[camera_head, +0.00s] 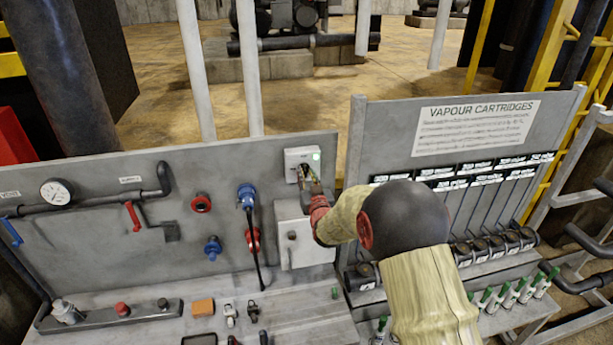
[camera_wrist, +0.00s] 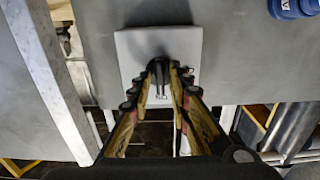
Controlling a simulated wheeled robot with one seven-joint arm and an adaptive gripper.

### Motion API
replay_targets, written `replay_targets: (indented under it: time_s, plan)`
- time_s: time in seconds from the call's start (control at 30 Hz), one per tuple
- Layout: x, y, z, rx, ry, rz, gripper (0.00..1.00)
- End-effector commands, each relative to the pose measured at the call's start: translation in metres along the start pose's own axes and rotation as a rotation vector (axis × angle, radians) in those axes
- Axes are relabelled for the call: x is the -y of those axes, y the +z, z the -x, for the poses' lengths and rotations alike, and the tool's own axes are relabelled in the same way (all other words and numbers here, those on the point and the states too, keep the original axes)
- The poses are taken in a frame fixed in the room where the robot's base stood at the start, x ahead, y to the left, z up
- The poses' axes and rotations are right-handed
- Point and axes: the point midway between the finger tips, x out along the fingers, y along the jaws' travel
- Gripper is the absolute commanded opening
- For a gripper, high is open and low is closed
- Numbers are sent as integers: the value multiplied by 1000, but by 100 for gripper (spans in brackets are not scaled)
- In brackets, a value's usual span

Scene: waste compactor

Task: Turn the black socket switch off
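The black socket switch (camera_wrist: 161,68) is a dark knob on a pale grey square box (camera_wrist: 128,48) in the wrist view. In the head view the box (camera_head: 296,157) is at the top right of the left panel, with a small green light on its face. My gripper (camera_wrist: 167,76) is at the box, its two fingers closed in on both sides of the knob. In the head view my gripper (camera_head: 309,180) reaches the box from the lower right and hides the switch. The exact contact at the fingertips is partly hidden.
Below the box is a grey cabinet (camera_head: 304,250). To its left is a blue plug (camera_head: 246,197) with a hanging black cable, beside red and blue sockets. The vapour cartridges rack (camera_head: 470,130) stands to the right. Small items lie on the bench (camera_head: 300,300) below.

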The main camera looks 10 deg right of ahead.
Motion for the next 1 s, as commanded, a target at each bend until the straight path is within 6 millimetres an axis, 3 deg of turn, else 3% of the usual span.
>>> replay_targets:
  time_s: [0.3, 1.0]
  plan:
    - [0, 0, 0, 0, 0, 0, 0]
    - [0, 3, 0, -3, 0, 91, 0]
